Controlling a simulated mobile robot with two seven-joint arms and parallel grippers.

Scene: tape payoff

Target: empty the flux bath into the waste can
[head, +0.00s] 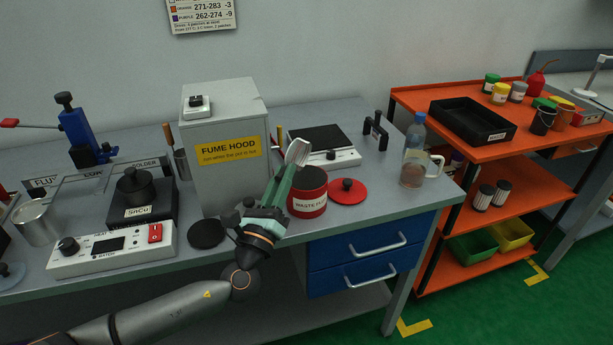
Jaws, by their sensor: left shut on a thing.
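My left gripper (283,183), with green fingers, is shut on a small pale metal vessel (298,152), which looks like the flux bath. The vessel is tilted and held up just above and behind the waste can's left side; its contents cannot be made out. The red waste can (308,204), labelled as waste flux, stands open on the bench, partly hidden by the gripper. Its red lid (347,190) lies on the bench to its right. My right gripper is not in view.
The grey fume hood (222,180) stands left of the gripper. A black disc (207,234) lies before it. The solder pot (136,188) and heater box (112,249) are farther left, with a metal cup (37,222). A bottle (414,138) and jug (413,170) stand right.

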